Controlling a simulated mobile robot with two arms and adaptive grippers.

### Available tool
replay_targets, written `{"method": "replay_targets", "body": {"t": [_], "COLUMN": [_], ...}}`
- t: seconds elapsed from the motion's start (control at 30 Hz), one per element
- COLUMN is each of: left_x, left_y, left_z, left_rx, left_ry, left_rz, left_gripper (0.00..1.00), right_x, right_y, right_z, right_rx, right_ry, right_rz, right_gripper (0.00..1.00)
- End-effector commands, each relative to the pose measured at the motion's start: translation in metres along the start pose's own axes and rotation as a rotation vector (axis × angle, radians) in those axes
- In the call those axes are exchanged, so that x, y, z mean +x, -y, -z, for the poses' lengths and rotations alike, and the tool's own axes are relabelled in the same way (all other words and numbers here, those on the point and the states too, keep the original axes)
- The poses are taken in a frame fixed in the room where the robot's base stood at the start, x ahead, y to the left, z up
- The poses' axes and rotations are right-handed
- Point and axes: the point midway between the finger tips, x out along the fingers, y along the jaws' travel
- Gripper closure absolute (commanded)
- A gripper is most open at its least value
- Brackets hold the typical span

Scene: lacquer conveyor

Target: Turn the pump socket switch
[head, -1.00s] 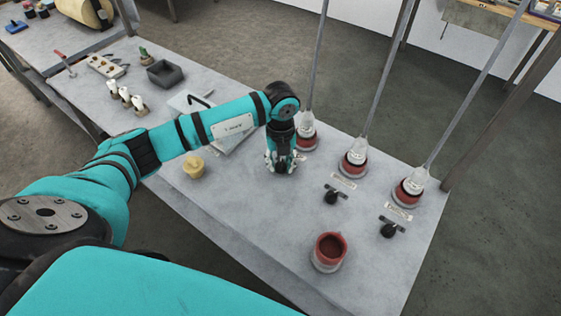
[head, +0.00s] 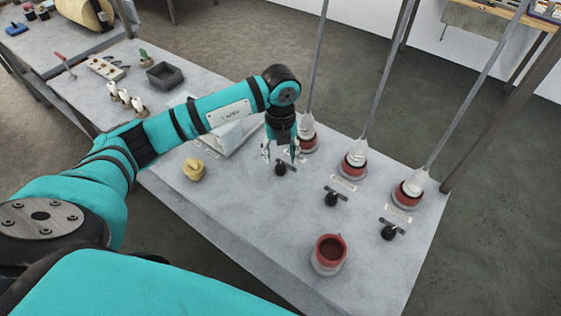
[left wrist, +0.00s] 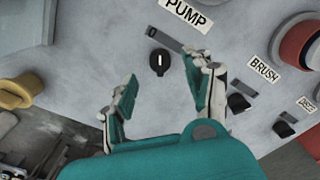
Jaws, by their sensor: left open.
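The pump socket switch, a black knob (head: 281,169), sits on the grey table in front of the rear-left red socket (head: 307,141). In the left wrist view the knob (left wrist: 159,62) carries a white line and lies by a dark plate marked 0, near the PUMP label (left wrist: 186,14). My left gripper (head: 281,152) points down above the knob, its fingers spread to either side. In the left wrist view my left gripper (left wrist: 160,78) is open and empty, with the knob apart from both fingers. My right gripper is not in view.
Two similar black switches (head: 332,198) (head: 389,231) stand to the right, before red sockets with upright grey rods. A red cup-like socket (head: 329,251) stands near the front edge. A yellow piece (head: 194,169) lies left of my gripper. Table between them is clear.

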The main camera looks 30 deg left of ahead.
Motion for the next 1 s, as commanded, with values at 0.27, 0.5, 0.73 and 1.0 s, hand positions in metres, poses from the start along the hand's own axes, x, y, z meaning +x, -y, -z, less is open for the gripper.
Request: {"method": "replay_targets", "body": {"t": [0.27,0.5,0.73,1.0], "left_x": [-0.056,-0.075,-0.075,-0.075], "left_y": [0.001,0.0,0.0,0.0], "left_z": [-0.001,0.0,0.0,0.0], "left_rx": [0.0,0.0,0.0,0.0], "left_ry": [0.002,0.0,0.0,0.0], "left_rz": [0.003,0.001,0.001,0.001], "left_gripper": [0.48,0.48,0.48,0.48], "right_x": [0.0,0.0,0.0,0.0], "right_y": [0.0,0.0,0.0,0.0], "right_z": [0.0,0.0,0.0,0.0], "right_rx": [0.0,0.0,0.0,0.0], "right_ry": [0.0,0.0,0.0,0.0], "right_rz": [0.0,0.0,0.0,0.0], "right_gripper": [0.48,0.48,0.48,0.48]}}
